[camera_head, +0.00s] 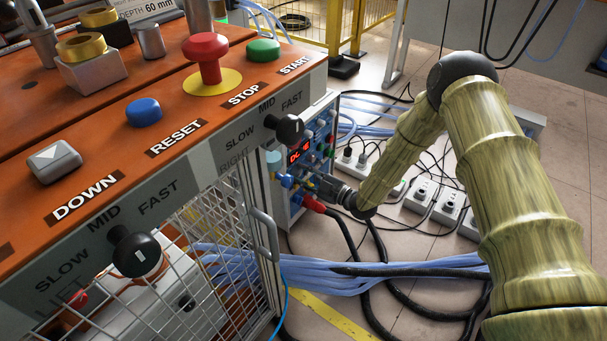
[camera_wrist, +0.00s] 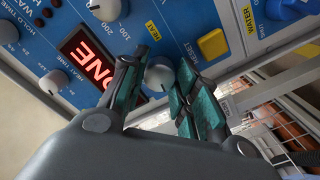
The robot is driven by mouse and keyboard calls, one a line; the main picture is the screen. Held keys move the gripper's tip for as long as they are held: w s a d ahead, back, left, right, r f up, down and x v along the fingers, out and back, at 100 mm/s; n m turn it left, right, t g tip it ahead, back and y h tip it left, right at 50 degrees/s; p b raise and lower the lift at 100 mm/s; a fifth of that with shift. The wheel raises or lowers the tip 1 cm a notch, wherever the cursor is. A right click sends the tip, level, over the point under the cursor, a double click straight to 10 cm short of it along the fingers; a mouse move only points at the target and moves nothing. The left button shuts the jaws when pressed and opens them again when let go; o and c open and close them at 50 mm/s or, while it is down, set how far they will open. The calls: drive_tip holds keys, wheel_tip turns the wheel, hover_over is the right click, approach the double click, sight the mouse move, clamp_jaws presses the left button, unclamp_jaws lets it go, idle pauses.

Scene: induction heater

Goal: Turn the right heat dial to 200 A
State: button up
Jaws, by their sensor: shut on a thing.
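The heater's blue front panel (camera_head: 318,150) is on the right side of the machine in the head view, partly hidden by my gripper (camera_head: 300,183). In the wrist view, the two teal-padded fingers of my gripper (camera_wrist: 162,78) are closed around a round grey dial (camera_wrist: 159,72), one on each side. Its lower part is hidden, and I cannot read where it points. A yellow HEAT label (camera_wrist: 152,30) is just above this dial. A second grey knob (camera_wrist: 106,8) is at the top edge, with 200 and 100 printed near it.
A red lit display (camera_wrist: 88,58) is left of the fingers, and a yellow button (camera_wrist: 212,44) is to the right. Below the heater in the head view are a red connector (camera_head: 314,204) and thick black cables. The orange control desk (camera_head: 110,130) stands at left.

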drive_tip(key=o, duration=1)
drive_tip(key=v, duration=1.2)
